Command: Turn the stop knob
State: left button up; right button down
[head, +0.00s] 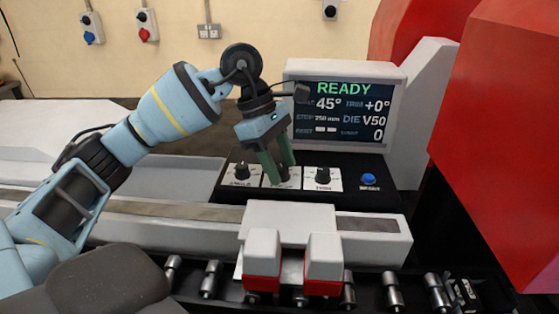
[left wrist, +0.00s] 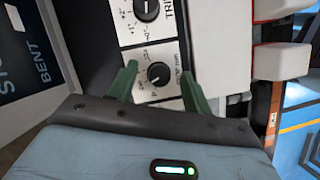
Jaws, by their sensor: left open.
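The stop knob (left wrist: 158,74) is a round black dial on a white scale plate, the middle one of three on the dark control panel. In the left wrist view it sits between the tips of my left gripper (left wrist: 158,80), with a gap on each side. In the head view my left gripper (head: 277,168) points down at the panel with its green fingers apart, partly hiding the stop knob (head: 283,175). I cannot tell how far the tips are above the plate. My right gripper is not in view.
The angle knob (head: 241,172) and the trim knob (head: 322,176) stand close on either side. A blue button (head: 368,179) is farther right. A white clamp block with red-tipped jaws (head: 276,222) lies in front, and a red machine body (head: 500,140) rises at the right.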

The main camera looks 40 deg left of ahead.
pick_arm(q)
jog(key=c, duration=1)
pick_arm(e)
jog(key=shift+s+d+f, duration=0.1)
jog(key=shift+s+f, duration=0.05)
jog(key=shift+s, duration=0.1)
